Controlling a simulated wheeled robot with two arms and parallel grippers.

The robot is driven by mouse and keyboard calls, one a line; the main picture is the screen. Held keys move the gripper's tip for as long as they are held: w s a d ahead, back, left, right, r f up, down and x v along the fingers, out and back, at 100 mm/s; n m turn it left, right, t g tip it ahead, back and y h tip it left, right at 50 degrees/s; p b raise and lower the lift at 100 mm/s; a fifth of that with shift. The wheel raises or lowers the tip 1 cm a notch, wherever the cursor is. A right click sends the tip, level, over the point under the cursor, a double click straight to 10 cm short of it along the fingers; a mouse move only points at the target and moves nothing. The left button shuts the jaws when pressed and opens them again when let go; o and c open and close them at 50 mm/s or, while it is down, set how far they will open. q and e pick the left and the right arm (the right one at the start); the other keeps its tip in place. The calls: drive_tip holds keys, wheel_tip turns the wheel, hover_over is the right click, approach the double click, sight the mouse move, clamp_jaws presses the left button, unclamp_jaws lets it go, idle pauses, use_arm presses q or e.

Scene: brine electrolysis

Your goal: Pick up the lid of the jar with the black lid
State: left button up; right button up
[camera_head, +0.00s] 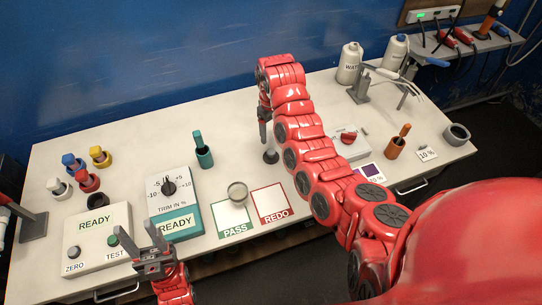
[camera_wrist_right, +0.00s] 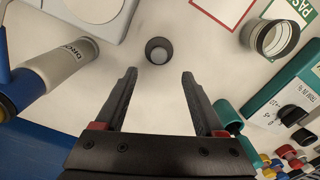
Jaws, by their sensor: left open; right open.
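A small dark round piece (camera_wrist_right: 158,50) with a paler grey round centre stands on the table; it may be the black-lidded jar, but I cannot tell for sure. It also shows as a dark shape (camera_head: 270,157) below my right gripper in the head view. My right gripper (camera_wrist_right: 158,75) is open and empty, with the dark piece beyond and between its fingertips, apart from it. My left gripper (camera_head: 138,235) is open and empty over the front left table area.
Teal TRIM box (camera_head: 172,222), the READY panel (camera_head: 95,238) and several coloured-cap bottles (camera_head: 88,180) stand at left. A teal holder (camera_head: 204,156) is left of my right gripper. White bottles (camera_head: 348,64) stand at the back right. The REDO square (camera_head: 271,203) is clear.

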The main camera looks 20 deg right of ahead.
drive_tip(key=b, duration=0.3)
hover_over(271, 151)
wheel_tip(271, 151, down, 6)
drive_tip(key=shift+s+d, duration=0.1)
drive_tip(key=shift+s, duration=0.05)
drive_tip(key=shift+p, duration=0.4)
wheel_tip(271, 151, down, 4)
drive_tip(key=p, duration=0.3)
drive_tip(key=shift+f, duration=0.6)
drive_tip(key=shift+c, duration=0.3)
clamp_jaws()
